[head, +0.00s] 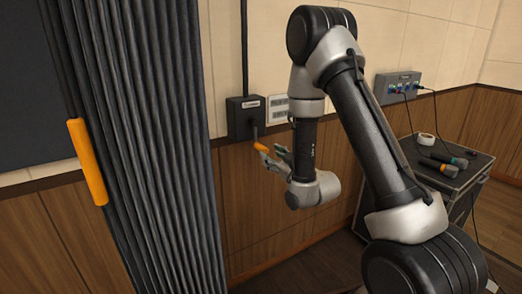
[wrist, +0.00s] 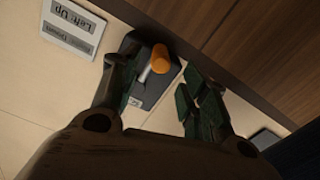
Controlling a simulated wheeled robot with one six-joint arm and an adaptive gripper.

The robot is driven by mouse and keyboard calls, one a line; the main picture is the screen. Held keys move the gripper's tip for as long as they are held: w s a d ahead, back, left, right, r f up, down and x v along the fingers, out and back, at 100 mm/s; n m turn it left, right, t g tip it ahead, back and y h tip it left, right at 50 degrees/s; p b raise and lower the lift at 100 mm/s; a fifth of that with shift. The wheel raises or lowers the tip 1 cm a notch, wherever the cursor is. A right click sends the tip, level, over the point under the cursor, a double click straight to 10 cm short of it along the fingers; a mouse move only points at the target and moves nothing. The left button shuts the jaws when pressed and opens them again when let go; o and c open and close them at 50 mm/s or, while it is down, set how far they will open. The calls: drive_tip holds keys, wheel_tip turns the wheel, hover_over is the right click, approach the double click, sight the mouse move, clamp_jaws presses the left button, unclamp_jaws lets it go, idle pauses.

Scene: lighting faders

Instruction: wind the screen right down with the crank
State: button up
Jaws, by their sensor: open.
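The crank's dark box (head: 246,117) is on the wall in the middle of the head view, with a short arm hanging from it. Its orange knob (head: 260,146) is right by my gripper (head: 274,157). In the wrist view the knob (wrist: 160,60) and the pale crank arm (wrist: 145,75) show beyond and between my open fingers (wrist: 155,88). I see no grip on the knob, and cannot tell whether a finger touches it. No part in view can be clearly told as the screen.
A white sign (wrist: 72,27) beside the box reads "Left: Up"; its other line is blurred. A dark curtain (head: 150,130) with an orange handle (head: 87,160) hangs at left.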

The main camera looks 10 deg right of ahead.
sight(262, 149)
drive_tip(key=shift+w+a+f, duration=0.1)
drive_tip(key=shift+a+f, duration=0.05)
drive_tip(key=x, duration=0.7)
drive_tip(key=shift+w, duration=0.2)
clamp_jaws()
